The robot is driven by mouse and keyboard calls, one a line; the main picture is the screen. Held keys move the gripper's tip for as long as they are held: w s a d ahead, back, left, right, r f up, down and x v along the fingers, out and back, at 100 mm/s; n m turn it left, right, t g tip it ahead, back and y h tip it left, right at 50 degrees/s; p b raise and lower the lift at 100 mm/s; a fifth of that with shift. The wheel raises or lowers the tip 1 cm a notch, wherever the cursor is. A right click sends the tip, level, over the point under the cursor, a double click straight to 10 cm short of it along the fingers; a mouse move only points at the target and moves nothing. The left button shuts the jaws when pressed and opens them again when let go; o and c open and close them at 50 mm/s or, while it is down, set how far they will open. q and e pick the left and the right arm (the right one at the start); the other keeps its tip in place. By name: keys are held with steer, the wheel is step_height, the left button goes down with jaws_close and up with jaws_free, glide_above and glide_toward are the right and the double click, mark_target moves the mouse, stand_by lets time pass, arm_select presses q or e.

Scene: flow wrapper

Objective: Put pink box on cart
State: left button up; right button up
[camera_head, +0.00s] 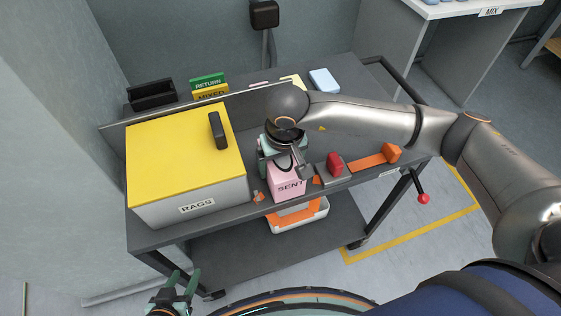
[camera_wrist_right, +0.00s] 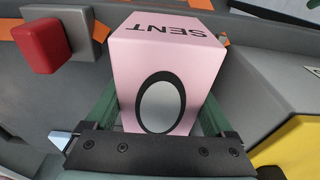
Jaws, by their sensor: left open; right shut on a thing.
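The pink box (camera_head: 288,186), marked SENT, is at the front of the grey cart's top deck (camera_head: 160,237), right of the yellow-lidded RAGS box. My right gripper (camera_head: 284,166) is over it from above, shut on it. In the right wrist view the pink box (camera_wrist_right: 180,50) sits between the two green fingers of the right gripper (camera_wrist_right: 157,112), an oval ring mark facing the camera. Whether its underside touches the deck is hidden. My left gripper (camera_head: 176,290) is open and empty at the bottom left, in front of the cart and apart from it.
The RAGS box (camera_head: 190,205) fills the deck's left part. A red block (camera_head: 335,164) on a grey piece and an orange strip (camera_head: 368,162) lie right of the pink box. A white-and-orange bin (camera_head: 298,218) stands on the lower shelf. A red-knobbed lever (camera_head: 423,198) sticks out at right.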

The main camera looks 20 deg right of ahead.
steer(key=shift+f+b, duration=0.25)
steer(key=shift+b, duration=0.1)
steer(key=o, duration=1.2)
steer(key=shift+r, duration=0.1)
steer(key=r, duration=0.4)
steer(key=s+r, duration=0.1)
steer(key=r, duration=0.7)
steer(key=shift+s+r, duration=0.1)
steer(key=shift+s, duration=0.3)
